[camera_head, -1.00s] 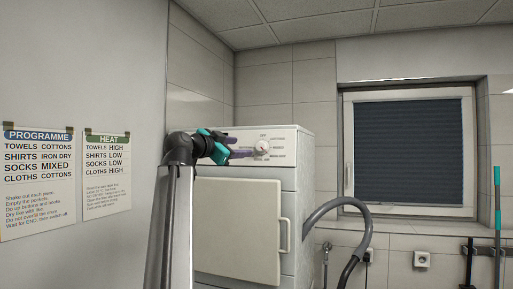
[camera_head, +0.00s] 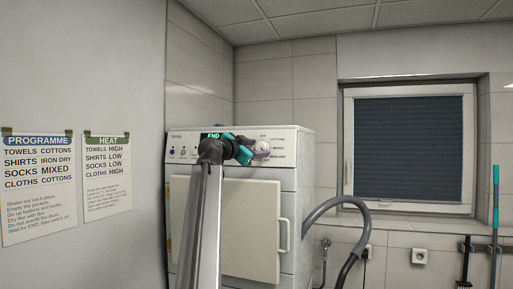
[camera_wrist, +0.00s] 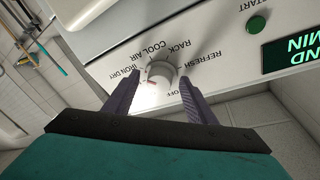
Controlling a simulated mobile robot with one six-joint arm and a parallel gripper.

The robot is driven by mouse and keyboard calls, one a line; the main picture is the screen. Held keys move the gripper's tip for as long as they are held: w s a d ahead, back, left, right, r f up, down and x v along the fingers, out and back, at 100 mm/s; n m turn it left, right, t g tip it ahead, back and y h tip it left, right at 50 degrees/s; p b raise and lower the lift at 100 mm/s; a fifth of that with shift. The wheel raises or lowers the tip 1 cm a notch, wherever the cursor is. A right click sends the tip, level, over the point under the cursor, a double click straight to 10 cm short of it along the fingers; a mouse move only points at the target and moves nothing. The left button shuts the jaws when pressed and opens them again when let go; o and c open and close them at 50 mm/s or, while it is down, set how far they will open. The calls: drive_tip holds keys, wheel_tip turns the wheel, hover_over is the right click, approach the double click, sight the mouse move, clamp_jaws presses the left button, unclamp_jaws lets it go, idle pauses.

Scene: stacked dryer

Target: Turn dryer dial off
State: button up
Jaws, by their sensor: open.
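The dryer dial (camera_head: 263,146) is a round pale knob at the upper right of the white dryer's panel (camera_head: 184,144). In the wrist view the dial (camera_wrist: 160,74) sits between the two purple fingers of my gripper (camera_wrist: 160,80), with gaps visible at its sides. My gripper (camera_head: 258,152) is open, in front of the panel at the dial. The labels OFF, REFRESH, RACK, COOL AIR and IRON DRY show around the dial. A small red mark on the dial is on the side towards IRON DRY; its exact setting is unclear. The display (camera_head: 211,136) reads END.
A green START button (camera_wrist: 257,24) is on the panel. The dryer door (camera_head: 237,228) below is shut. A grey hose (camera_head: 340,203) curves at the dryer's right side. PROGRAMME (camera_head: 38,190) and HEAT (camera_head: 107,176) posters hang on the left wall.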

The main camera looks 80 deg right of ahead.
drive_tip(key=c, duration=1)
drive_tip(key=shift+c, duration=0.2)
